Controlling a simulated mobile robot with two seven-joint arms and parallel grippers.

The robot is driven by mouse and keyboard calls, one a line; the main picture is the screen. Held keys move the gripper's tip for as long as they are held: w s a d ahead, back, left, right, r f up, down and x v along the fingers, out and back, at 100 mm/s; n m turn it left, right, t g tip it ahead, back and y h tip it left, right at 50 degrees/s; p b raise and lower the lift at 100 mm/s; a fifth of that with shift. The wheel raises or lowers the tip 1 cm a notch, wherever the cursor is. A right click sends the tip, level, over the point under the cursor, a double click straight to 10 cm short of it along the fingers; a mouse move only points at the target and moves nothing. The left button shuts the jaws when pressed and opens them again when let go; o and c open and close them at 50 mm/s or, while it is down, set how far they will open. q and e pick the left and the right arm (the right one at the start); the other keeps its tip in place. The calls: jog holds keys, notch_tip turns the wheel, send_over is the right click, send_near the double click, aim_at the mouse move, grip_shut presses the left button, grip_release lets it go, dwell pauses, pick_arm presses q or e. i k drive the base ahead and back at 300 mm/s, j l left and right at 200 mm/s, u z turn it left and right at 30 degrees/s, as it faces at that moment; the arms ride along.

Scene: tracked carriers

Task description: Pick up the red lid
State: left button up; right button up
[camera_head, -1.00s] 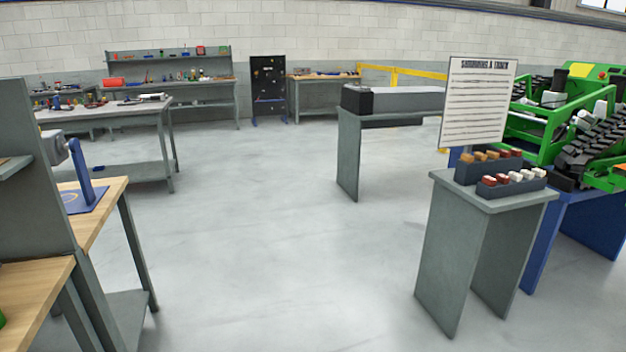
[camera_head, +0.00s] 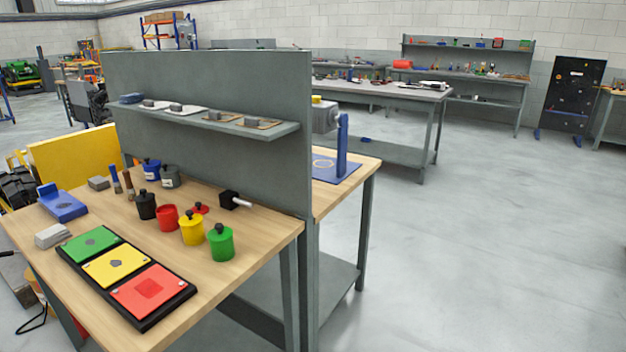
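The red lid (camera_head: 200,208) is small, with a black knob. It appears to lie on the wooden workbench (camera_head: 262,232), behind the yellow pot (camera_head: 192,231) and to the right of the red pot (camera_head: 167,218). Its lower part is partly hidden by the yellow pot. The red pot shows no lid on top. The yellow pot and the green pot (camera_head: 221,244) have lids with black knobs. Neither of my grippers is in view.
A black tray (camera_head: 152,325) with green, yellow and red panels lies at the bench front. A grey upright panel with a shelf (camera_head: 285,131) stands behind the pots. A black block with a white rod (camera_head: 232,200) lies right of the lid. Open floor (camera_head: 450,260) lies to the right.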

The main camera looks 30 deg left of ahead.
aim_at(201, 209)
jog(key=i+l+u, duration=0.1)
jog(key=u, duration=0.25)
jog(key=i+l+u, duration=0.2)
jog(key=i+u, duration=0.15)
jog(key=i+l+u, duration=0.15)
jog(key=u, duration=0.2)
